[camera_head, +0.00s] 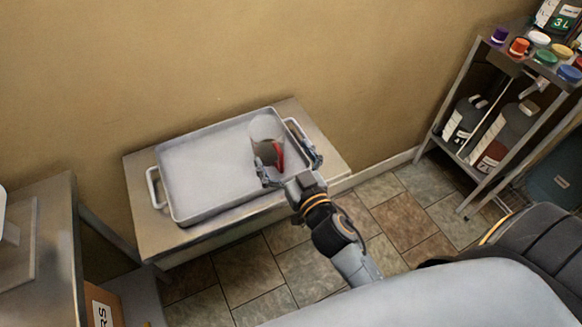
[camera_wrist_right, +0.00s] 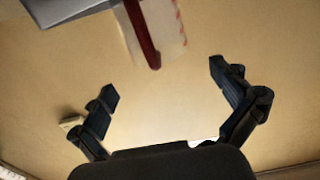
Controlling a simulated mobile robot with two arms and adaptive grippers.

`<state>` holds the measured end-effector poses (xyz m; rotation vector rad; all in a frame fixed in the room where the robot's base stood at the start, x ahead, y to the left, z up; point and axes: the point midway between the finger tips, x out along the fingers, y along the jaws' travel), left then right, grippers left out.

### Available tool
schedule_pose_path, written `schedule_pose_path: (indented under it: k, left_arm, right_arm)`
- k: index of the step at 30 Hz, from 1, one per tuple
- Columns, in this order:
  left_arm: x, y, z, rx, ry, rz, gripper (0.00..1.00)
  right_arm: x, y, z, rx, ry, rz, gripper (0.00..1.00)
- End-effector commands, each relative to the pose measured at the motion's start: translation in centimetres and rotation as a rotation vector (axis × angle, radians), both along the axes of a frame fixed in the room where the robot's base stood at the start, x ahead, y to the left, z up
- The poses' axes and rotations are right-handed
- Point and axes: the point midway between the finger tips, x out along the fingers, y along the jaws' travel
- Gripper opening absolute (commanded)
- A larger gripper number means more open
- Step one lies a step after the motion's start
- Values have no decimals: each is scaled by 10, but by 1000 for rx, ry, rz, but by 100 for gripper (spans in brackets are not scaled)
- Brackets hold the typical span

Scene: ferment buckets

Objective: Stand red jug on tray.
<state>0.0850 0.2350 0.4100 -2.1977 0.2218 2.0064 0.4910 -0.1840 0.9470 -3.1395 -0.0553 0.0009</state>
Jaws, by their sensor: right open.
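The red jug, a clear jug with a red handle (camera_head: 279,157), stands inside the tray near its right end and looks upright. The light grey tray (camera_head: 205,202) has white end handles and lies on a low metal table. My right gripper (camera_head: 290,164) is open at the tray's front right, close to the jug's handle side. In the right wrist view, the red handle (camera_wrist_right: 143,35) and part of the clear wall show beyond the open, empty fingers (camera_wrist_right: 163,77), apart from them. A corner of the tray (camera_wrist_right: 62,12) shows too. My left gripper is not in view.
The low table (camera_head: 143,225) stands against the tan wall. A metal shelf (camera_head: 462,80) at the right holds large bottles and several coloured caps. Another metal table (camera_head: 55,240) stands at the left. The tray's left and middle are empty.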

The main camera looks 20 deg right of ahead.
Motion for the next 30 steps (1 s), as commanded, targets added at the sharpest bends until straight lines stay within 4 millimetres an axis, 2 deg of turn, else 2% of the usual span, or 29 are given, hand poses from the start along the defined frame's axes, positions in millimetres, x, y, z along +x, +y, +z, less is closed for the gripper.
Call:
schedule_pose_path:
  k: [3,9,30]
  left_arm:
    - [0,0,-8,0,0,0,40]
    - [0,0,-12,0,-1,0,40]
    - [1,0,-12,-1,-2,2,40]
  right_arm:
    - [-23,-1,-2,0,1,-1,100]
    - [-44,-2,-1,-1,1,-1,100]
    - [-48,-5,-1,-2,10,-12,100]
